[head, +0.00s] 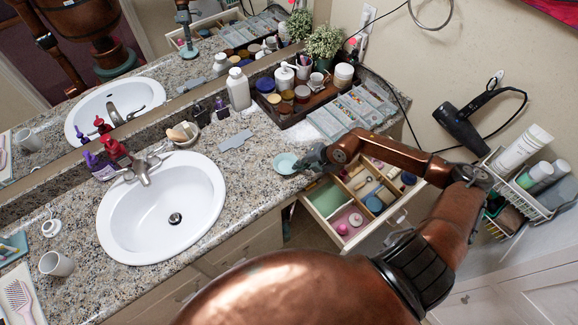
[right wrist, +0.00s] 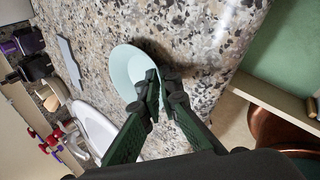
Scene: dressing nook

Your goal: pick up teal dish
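The teal dish (head: 286,163) is a small, shallow, pale round dish at the front right of the granite counter, near the open drawer. It also shows in the right wrist view (right wrist: 127,68). My right gripper (head: 308,163) is at the dish's right edge. In the right wrist view its dark green fingers (right wrist: 158,84) are close together with the dish's rim between their tips, one finger inside and one outside. The fingertips hide part of the rim. I cannot tell whether the dish touches the counter. My left gripper is not in view.
An open drawer (head: 322,224) with divided compartments is under my right forearm. A white sink (head: 160,205) is left of the dish. A wooden tray (head: 285,118) of jars and a clear organizer (head: 350,112) stand behind. A grey flat piece (head: 236,141) lies on the counter.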

